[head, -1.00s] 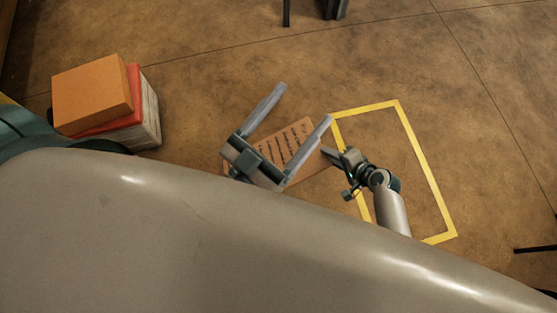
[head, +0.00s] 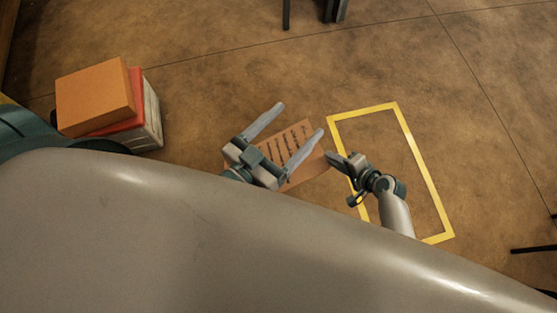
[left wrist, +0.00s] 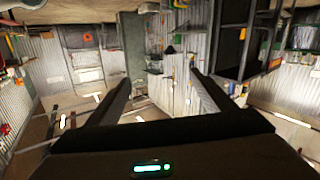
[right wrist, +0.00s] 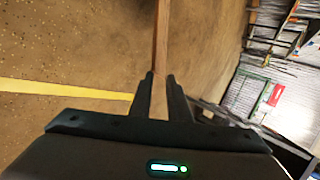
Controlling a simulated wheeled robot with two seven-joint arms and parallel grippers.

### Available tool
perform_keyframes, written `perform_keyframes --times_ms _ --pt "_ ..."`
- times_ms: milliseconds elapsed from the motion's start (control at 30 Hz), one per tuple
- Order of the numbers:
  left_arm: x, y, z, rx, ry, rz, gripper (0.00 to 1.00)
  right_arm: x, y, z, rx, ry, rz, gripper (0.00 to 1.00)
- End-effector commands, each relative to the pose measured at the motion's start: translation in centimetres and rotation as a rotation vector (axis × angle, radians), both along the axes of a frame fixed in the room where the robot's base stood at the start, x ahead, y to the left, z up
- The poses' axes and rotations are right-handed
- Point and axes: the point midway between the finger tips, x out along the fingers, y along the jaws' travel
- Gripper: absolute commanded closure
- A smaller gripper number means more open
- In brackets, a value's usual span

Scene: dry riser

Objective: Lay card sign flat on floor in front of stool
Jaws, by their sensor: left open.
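The card sign (head: 311,162) is a brown sheet with dark lines of writing, seen in the head view left of a yellow floor outline. My right gripper (head: 332,157) is at its right edge. In the right wrist view, the card (right wrist: 161,45) shows edge-on as a thin brown strip between the closed fingers (right wrist: 159,78). My left gripper (head: 301,119) is open and overlaps the card in the head view, its fingers apart. In the left wrist view nothing is between its fingers (left wrist: 160,82). I cannot identify the stool for certain.
The yellow rectangle (head: 425,170) is marked on bare brown floor. An orange box (head: 95,95) tops a stack at the left. Dark legs (head: 335,10) stand at the top edge, and another dark leg (head: 533,249) is at the right. Floor between is clear.

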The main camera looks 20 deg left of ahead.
Motion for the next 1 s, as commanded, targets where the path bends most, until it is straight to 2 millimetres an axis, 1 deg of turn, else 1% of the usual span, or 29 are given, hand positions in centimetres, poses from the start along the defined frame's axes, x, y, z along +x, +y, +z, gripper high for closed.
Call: perform_keyframes --times_ms 367,467,567,767,1000 --pt "0.0 0.0 0.0 0.000 -0.001 0.000 0.24 0.0 0.0 0.0 0.000 0.000 0.000 0.84" --pt "0.0 0.1 -0.2 0.005 0.015 0.000 0.24 0.0 0.0 0.2 0.000 0.000 0.000 0.84" --pt "-0.1 0.3 -1.0 0.020 0.065 -0.001 0.24 0.0 -0.1 0.5 0.000 0.000 0.000 0.84" --pt "-0.7 1.1 -3.9 0.068 0.228 -0.002 0.24 -0.2 -0.3 1.5 0.000 0.000 0.000 0.84" --pt "-2.4 2.4 -7.3 0.124 0.438 -0.005 0.24 -0.4 -0.5 2.6 0.000 0.000 0.000 0.84"
